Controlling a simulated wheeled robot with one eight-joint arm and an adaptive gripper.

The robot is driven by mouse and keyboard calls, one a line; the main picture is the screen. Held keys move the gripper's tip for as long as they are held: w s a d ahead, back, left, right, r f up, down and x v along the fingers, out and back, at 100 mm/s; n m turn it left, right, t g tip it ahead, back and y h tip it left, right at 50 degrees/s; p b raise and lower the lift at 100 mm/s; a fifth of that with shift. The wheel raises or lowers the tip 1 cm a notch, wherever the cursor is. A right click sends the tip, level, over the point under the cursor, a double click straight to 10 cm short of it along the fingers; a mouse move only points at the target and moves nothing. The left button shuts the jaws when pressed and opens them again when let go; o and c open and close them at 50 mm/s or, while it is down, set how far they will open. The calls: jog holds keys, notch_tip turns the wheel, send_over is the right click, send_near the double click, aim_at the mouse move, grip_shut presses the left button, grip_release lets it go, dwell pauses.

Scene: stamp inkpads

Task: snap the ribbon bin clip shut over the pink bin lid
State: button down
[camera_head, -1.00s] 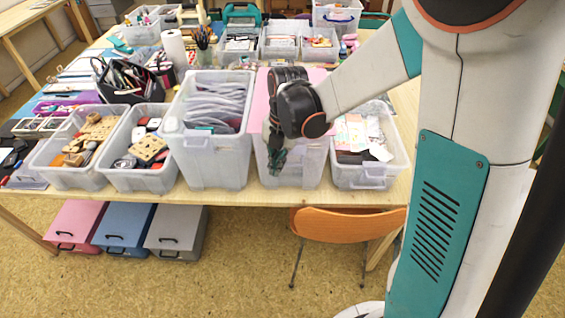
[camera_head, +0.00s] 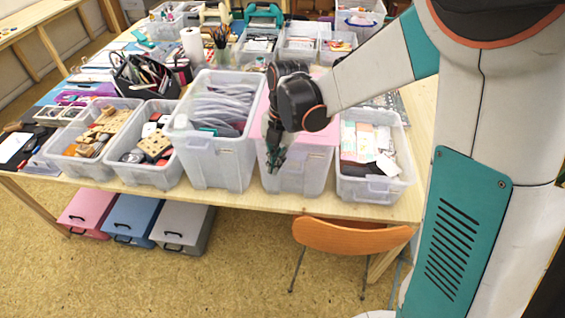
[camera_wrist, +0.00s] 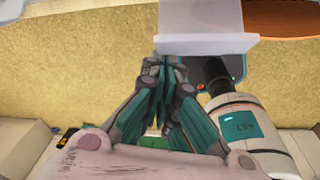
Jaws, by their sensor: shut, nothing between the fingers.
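The pink bin lid (camera_head: 322,137) lies on a clear plastic bin (camera_head: 312,178) at the front edge of the table. In the head view my gripper (camera_head: 273,166) points down at the bin's front left, and my wrist hides part of the lid. In the wrist view the fingers (camera_wrist: 168,72) are together and empty. A pale grey-white flat piece (camera_wrist: 206,44) shows just beyond the fingertips; I cannot tell whether it is the clip. The ribbon bin clip cannot be made out in the head view, nor whether my fingers touch the bin.
A clear bin of grey coils (camera_head: 218,150) stands close on the left, and a bin of papers (camera_head: 372,185) on the right. An orange chair (camera_head: 350,237) stands in front below the table edge. Pink, blue and grey boxes sit on the floor at left.

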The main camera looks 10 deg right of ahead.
jog(key=shift+w+d+r+p, duration=0.25)
jog(key=shift+w+r, duration=0.25)
jog(key=shift+w, duration=0.3)
jog(key=shift+w+d+r+p, duration=0.15)
jog(key=shift+w+d+r, duration=0.15)
jog(key=shift+w+r, duration=0.4)
jog(key=shift+w+d+r+p, duration=0.25)
jog(key=shift+w+r, duration=0.1)
jog(key=shift+w, duration=0.55)
jog(key=shift+r, duration=0.1)
